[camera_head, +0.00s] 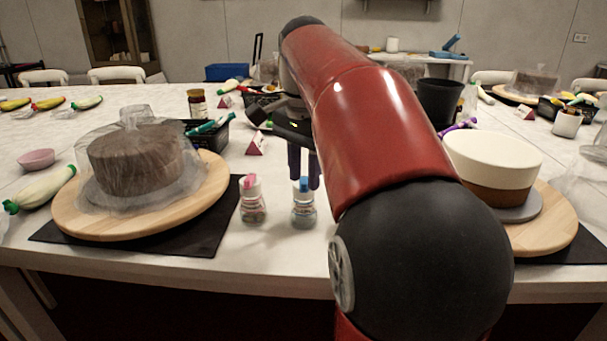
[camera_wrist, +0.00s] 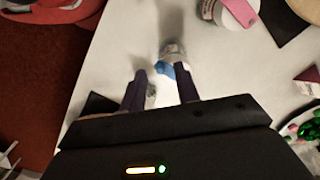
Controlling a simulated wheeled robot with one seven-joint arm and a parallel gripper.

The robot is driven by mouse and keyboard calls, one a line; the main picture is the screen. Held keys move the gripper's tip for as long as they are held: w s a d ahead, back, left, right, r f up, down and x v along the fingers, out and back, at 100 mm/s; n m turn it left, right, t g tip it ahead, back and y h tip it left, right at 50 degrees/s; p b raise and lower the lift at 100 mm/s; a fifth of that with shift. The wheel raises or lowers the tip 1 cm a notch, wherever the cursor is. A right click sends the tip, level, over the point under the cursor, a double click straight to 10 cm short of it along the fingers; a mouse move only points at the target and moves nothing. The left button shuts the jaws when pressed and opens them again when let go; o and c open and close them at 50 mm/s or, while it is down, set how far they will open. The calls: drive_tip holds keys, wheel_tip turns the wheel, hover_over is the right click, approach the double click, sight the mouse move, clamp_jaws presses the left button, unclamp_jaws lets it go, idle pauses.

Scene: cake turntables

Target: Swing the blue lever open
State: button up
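A small clear jar (camera_head: 303,212) stands upright near the table's front edge, with a blue lever (camera_head: 304,184) on its top. In the wrist view the blue lever (camera_wrist: 166,69) shows just ahead of my fingertips, roughly between them. My gripper (camera_wrist: 160,84) is open, its two dark fingers apart with nothing held. In the head view my gripper (camera_head: 303,180) points down close over the jar; I cannot tell whether it touches the lever. My red arm hides part of the table behind it.
A similar jar with a pink top (camera_head: 252,203) stands just left. A covered brown cake (camera_head: 135,160) is on a wooden turntable (camera_head: 205,205) further left. A white and brown cake (camera_head: 490,160) stands at the right. The table's front edge (camera_head: 200,268) is close.

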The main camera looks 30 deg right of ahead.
drive_tip(key=shift+f, duration=0.35)
clamp_jaws()
